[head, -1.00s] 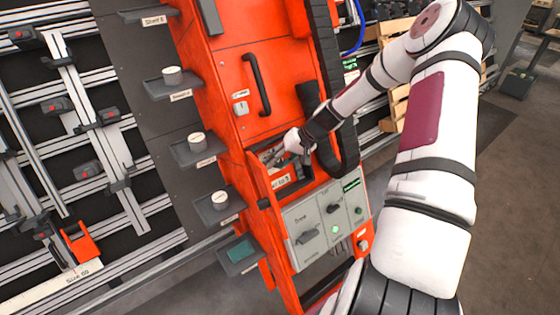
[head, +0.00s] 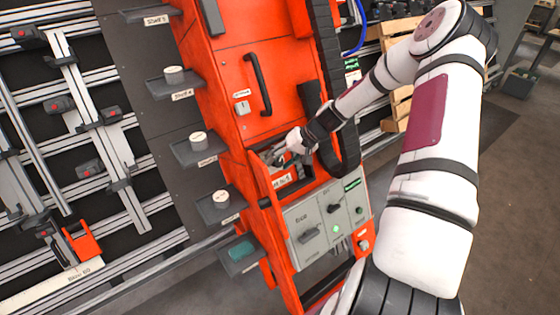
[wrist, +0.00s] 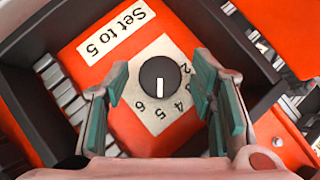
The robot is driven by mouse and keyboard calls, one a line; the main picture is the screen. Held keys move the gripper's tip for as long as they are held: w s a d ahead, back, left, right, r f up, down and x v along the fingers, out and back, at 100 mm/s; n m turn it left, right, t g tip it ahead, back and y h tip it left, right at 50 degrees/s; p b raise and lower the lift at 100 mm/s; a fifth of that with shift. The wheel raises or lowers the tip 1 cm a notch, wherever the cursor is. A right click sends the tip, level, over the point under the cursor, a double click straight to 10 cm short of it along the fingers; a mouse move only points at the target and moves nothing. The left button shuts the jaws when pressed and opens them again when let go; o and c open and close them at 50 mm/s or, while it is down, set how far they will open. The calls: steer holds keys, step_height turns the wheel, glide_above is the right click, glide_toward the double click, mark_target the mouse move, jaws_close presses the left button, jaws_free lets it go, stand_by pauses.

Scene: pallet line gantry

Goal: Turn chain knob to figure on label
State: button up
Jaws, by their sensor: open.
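The chain knob (wrist: 160,79) is round and dark with a white pointer line, on a white dial plate (wrist: 149,119) with printed figures. In the wrist view the pointer points straight down, toward the 5. The label (wrist: 116,33) beside it reads "Set to 5". My gripper (wrist: 160,72) is open, with one teal-padded finger on each side of the knob and a visible gap to it. In the head view my gripper (head: 277,156) reaches into an opening in the orange cabinet; the knob is hidden there.
Dark walls surround the recess, with a grey chain (wrist: 68,97) at its left. The orange cabinet (head: 232,80) has a black door handle (head: 258,85) above and a grey control panel (head: 327,222) below. Small shelves (head: 196,151) stand at its left.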

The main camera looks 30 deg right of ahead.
steer(key=v, duration=1.2)
steer(key=s+a+r+n+g+h, duration=0.15)
steer(key=s+a+r, duration=0.25)
steer(key=a+r, duration=0.45)
steer(key=s+a+r+n+g+h, duration=0.1)
steer(key=s+a+r+n+h, duration=0.2)
steer(key=a+r, duration=0.5)
steer(key=s+a+r+t, duration=0.1)
steer(key=s+a+r, duration=0.2)
steer(key=s, duration=0.5)
steer(key=s+a+r+t, duration=0.1)
steer(key=s+a+r, duration=0.3)
steer(key=s, duration=0.5)
steer(key=shift+a+t+h, duration=0.35)
steer(key=shift+a, duration=0.65)
